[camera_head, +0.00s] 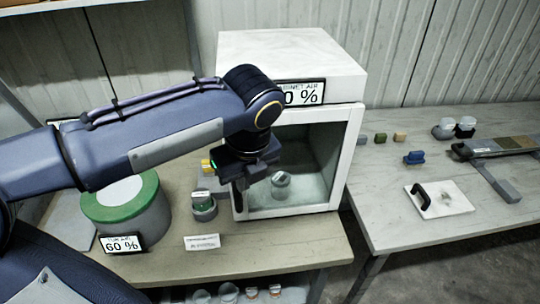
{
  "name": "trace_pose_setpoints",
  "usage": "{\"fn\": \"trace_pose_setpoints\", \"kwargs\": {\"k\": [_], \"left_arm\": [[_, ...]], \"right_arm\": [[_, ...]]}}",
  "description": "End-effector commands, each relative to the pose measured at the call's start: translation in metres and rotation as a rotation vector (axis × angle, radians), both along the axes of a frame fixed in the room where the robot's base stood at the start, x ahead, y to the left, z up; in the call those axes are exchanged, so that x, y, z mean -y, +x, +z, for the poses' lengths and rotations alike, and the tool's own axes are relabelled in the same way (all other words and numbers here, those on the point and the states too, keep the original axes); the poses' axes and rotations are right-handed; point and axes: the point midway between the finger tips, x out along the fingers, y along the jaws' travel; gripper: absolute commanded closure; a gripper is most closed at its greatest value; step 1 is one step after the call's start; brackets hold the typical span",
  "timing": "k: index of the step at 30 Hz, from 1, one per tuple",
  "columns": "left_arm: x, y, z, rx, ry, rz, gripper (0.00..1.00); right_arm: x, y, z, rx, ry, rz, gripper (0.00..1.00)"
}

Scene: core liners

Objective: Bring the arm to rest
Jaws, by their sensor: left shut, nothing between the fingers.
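My left arm comes in from the left and reaches across the bench. My left gripper (241,187) is shut and empty, pointing down in front of the left edge of the white cabinet (350,150). It hangs just right of a small grey jar with a green and white top (203,204), apart from it as far as I can tell. A similar small jar (281,183) stands inside the cabinet behind the clear front. My right gripper is not in view.
A green-rimmed round drum (148,216) with a 60 % sign (121,244) stands left. A small label card (202,241) lies at the bench front. The right table (385,225) holds a white plate with a dark handle (440,199), a blue piece (414,157) and a long grey tool (497,148).

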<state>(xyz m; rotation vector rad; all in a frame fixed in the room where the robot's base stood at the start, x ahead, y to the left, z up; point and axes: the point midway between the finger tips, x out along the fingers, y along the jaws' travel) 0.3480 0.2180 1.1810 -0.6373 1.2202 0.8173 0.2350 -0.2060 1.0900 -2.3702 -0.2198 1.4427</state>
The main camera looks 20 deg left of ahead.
Motion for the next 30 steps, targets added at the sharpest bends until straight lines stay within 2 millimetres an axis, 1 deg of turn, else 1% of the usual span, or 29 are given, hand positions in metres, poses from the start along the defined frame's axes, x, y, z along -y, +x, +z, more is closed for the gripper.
{"fn": "trace_pose_setpoints", "kwargs": {"k": [5,8,11,12,14,15,17,18,21,24,25,27,30], "left_arm": [[-0.001,-0.002,0.0,0.006,-0.011,0.023,1.0],[-0.005,-0.013,-0.007,0.033,-0.075,0.158,1.0],[-0.011,-0.035,-0.022,0.082,-0.211,0.45,1.0],[-0.012,-0.045,-0.029,0.102,-0.282,0.604,1.0],[-0.011,-0.061,-0.041,0.122,-0.396,0.855,1.0],[-0.01,-0.071,-0.048,0.131,-0.474,1.027,1.0],[-0.007,-0.083,-0.059,0.134,-0.586,1.279,1.0],[-0.004,-0.09,-0.065,0.13,-0.656,1.439,1.0],[0.003,-0.103,-0.077,0.104,-0.81,1.788,1.0],[0.008,-0.11,-0.086,0.065,-0.919,2.038,1.0],[0.009,-0.111,-0.087,0.056,-0.943,2.091,1.0],[0.011,-0.113,-0.09,0.037,-0.98,2.177,1.0],[0.012,-0.113,-0.091,0.028,-0.997,2.216,1.0]], "right_arm": [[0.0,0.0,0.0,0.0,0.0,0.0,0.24],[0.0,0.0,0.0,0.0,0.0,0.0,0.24],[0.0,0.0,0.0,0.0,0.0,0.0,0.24],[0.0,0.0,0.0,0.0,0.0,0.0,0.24],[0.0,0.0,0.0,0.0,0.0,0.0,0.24],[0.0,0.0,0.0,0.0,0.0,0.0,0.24],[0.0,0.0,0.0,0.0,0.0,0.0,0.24],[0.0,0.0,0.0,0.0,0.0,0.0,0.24],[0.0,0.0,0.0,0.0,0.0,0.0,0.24],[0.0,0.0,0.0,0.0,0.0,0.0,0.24],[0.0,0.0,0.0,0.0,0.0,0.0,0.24],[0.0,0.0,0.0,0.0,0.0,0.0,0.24],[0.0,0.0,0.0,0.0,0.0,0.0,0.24]]}}
